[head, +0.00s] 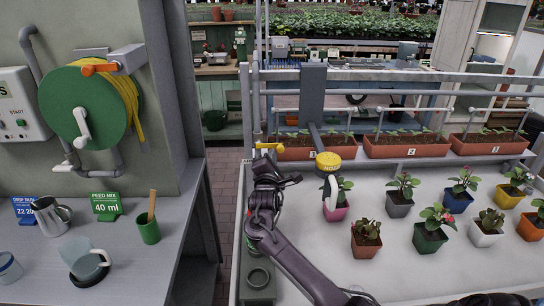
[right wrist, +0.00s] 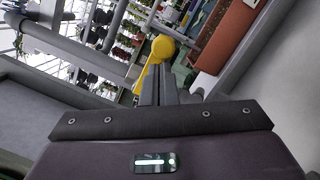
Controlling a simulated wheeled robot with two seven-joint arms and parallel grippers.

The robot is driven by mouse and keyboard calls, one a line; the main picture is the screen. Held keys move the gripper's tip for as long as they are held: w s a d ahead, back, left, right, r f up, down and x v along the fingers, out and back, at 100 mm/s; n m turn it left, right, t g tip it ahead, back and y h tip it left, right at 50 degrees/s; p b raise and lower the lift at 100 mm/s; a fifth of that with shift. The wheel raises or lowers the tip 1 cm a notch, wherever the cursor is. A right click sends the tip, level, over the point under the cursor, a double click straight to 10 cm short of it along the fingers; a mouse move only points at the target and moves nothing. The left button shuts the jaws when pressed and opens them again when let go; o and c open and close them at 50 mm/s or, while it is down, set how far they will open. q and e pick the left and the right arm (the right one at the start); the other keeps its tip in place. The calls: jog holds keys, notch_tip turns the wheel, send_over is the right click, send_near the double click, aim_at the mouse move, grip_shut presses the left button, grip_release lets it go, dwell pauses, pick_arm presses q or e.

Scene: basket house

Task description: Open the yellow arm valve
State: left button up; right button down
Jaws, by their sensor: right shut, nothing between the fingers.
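In the right wrist view the yellow lever (right wrist: 161,48) shows a rounded end and a narrower arm, just beyond my fingertips. My right gripper (head: 264,160) is shut and empty, right at the lever in the head view. Its closed fingers (right wrist: 157,84) point at the lever and hide part of it. I cannot tell whether they touch it. My left gripper is not in view.
Potted plants (head: 430,228) fill the white bench (head: 400,272), and grey rails (head: 400,97) cross behind. A green hose reel (head: 85,108) hangs at left above a counter with cups.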

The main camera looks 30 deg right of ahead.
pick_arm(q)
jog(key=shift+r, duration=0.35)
pick_arm(e)
jog(key=shift+r, duration=0.15)
